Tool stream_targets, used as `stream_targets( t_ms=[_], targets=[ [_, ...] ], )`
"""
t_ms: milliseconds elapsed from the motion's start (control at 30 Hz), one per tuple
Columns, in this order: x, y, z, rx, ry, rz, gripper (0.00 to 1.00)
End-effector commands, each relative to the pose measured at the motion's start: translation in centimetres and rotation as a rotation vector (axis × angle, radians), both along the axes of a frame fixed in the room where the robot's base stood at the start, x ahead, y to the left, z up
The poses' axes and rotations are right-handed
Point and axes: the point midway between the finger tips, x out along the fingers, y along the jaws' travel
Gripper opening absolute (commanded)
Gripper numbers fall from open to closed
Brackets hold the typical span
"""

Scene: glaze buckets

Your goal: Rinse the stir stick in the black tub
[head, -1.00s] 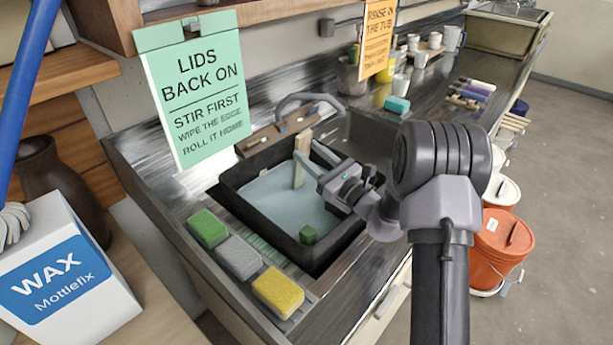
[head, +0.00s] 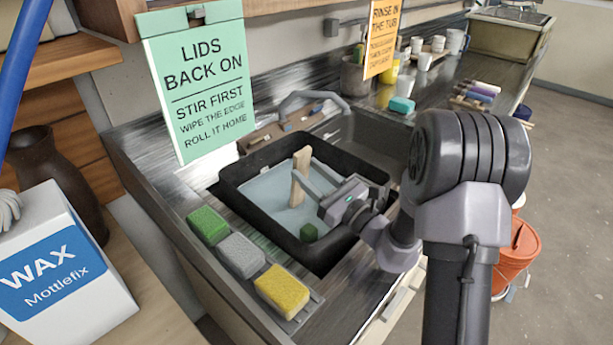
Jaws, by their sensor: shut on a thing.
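The black tub (head: 236,213) sits in the sink and holds pale, greyish-blue water (head: 268,198). The wooden stir stick (head: 299,178) stands nearly upright over the tub, its lower end in or at the water. My gripper (head: 304,175) reaches over the tub's right side and is shut on the stick's middle part. How deep the stick's lower end goes is hard to tell.
Green (head: 207,225), grey (head: 241,252) and yellow (head: 282,290) sponges lie along the counter's front left. A green sign (head: 195,85) hangs behind the tub at the left. A faucet (head: 312,97) stands behind it. An orange bucket (head: 515,255) stands on the floor at right.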

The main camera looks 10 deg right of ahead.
Motion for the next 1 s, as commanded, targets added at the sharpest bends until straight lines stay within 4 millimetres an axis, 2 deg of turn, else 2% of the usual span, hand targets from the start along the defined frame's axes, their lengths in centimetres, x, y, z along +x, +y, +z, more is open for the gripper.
stream_targets(
  t_ms=[133,333,1000],
  targets=[
    [0.8,-2.1,-0.1,-0.002,0.000,-0.007,0.00],
    [1.0,-2.8,0.6,-0.001,-0.003,-0.008,0.00],
    [-1.2,-3.0,10.3,0.000,-0.006,-0.005,0.00]
  ],
)
